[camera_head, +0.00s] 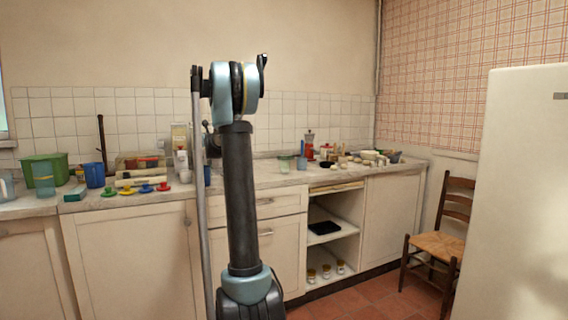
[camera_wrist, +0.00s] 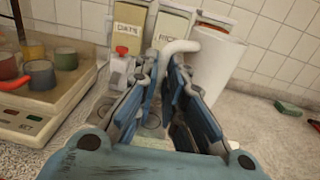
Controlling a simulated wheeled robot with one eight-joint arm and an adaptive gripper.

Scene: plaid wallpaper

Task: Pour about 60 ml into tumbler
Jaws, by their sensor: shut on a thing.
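My gripper (camera_wrist: 164,72) has its two fingers close around the curved white handle (camera_wrist: 181,46) of a white, jug-like vessel (camera_wrist: 218,62) in the wrist view. In the head view my gripper (camera_head: 211,140) is mostly hidden behind my arm, over the counter near the tiled wall. A translucent blue tumbler-like cup (camera_head: 43,178) stands at the left of the counter. A blue cup (camera_head: 302,163) and a pale green cup (camera_head: 285,163) stand right of my arm. I cannot tell which is the task's tumbler.
Labelled canisters (camera_wrist: 129,42) stand behind my fingers. A scale (camera_wrist: 32,115) with coloured cups is at the left. In the head view, a green bin (camera_head: 40,168), a blue mug (camera_head: 95,175) and coloured knobbed pieces (camera_head: 127,189) crowd the left counter. A chair (camera_head: 440,230) stands right.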

